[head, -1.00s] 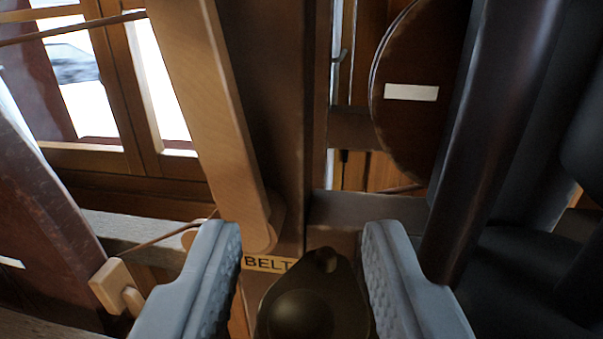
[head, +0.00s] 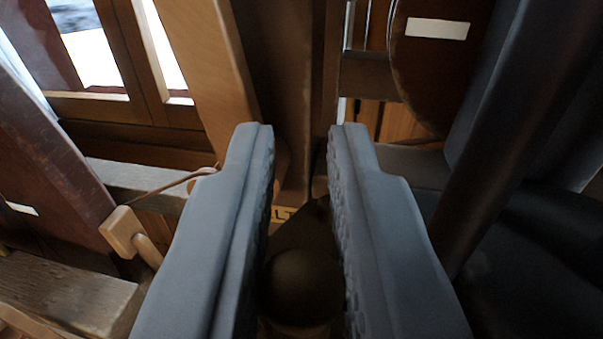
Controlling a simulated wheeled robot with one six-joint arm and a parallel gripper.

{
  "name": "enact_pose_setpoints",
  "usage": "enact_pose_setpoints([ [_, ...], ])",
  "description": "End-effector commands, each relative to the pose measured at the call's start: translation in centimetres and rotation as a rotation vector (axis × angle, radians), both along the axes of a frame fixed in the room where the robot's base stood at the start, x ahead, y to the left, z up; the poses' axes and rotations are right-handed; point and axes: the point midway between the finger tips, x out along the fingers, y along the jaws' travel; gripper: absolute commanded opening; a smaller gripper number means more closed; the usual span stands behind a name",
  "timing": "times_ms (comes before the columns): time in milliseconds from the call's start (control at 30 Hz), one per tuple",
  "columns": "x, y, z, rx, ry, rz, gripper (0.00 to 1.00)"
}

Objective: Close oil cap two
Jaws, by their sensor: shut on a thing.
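My gripper (head: 302,215) reaches up from the bottom of the head view, its two grey ribbed fingers on either side of a dark brass-brown cap (head: 303,285). The cap has a rounded dome and a narrower tip pointing away from me. The fingers are shut on it, low between them near the palm end; the fingertips extend past it with a gap between. The fingers hide the cap's sides. No number shows on it, so I cannot tell whether it is cap two.
A wooden post and a slanting pale beam (head: 205,70) stand just beyond. A dark round disc (head: 440,60) is at upper right, a dark pole (head: 510,130) close on the right. A wooden peg with cord (head: 128,232) is at left.

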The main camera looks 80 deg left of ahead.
Motion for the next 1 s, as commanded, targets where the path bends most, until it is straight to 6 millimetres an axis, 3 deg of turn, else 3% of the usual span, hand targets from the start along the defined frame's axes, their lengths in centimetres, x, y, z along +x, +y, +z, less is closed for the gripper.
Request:
enact_pose_setpoints([
  [500, 0.17, -0.18, -0.02, 0.000, 0.000, 0.083, 0.00],
  [533, 0.17, -0.18, -0.02, 0.000, 0.000, 0.082, 0.19],
  [633, 0.16, -0.18, -0.02, 0.000, 0.000, 0.082, 0.37],
  [1000, 0.11, -0.60, 0.03, 0.000, -0.001, 0.082, 0.37],
])
